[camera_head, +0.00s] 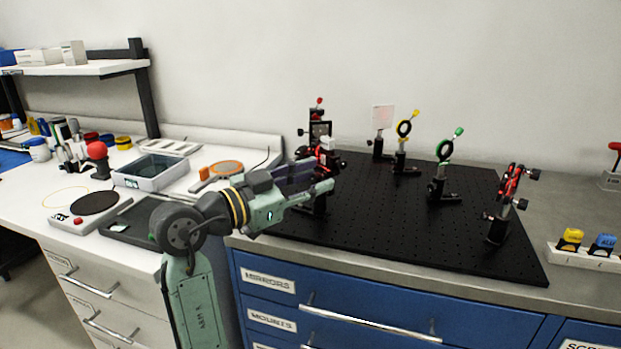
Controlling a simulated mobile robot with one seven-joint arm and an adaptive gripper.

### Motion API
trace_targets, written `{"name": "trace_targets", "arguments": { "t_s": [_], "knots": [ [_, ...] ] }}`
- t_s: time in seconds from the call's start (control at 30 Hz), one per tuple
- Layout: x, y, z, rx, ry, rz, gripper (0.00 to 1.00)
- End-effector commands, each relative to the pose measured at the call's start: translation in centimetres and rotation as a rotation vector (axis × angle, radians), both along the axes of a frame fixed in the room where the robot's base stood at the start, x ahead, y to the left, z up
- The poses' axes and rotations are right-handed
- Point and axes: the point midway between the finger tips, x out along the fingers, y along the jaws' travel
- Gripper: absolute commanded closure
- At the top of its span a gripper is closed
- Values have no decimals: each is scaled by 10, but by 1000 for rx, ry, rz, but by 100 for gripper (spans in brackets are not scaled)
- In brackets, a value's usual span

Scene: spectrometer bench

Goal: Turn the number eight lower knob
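My gripper (328,188) reaches in from the left over the left part of the black breadboard (400,235). Its tip is in front of a red and black optic mount (322,157), overlapping its lower part in this view. I cannot tell whether it touches the mount or whether the fingers are open or shut. Another red mount with black knobs (512,183) stands upright at the right of the breadboard; one knob (533,174) sticks out at its upper right and another (521,204) lower. No number eight is readable on any knob.
A white card on a post (383,117), a yellow ring mount (404,128) and a green ring mount (446,150) stand on the breadboard. A grey tray (150,172) and hotplate-like device (90,205) are left. Blue drawers (400,300) are below. The breadboard's front middle is clear.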

Motion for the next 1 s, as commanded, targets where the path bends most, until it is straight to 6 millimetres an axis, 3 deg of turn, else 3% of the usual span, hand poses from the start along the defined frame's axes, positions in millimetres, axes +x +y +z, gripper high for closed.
{"name": "trace_targets", "arguments": {
  "t_s": [0.47, 0.77, 1.0],
  "knots": [
    [0, 0, 0, 1, -1, 0, 100],
    [0, 0, 0, -4, 5, 0, 100],
    [0, 0, 1, -107, 137, 0, 100]
  ]
}}
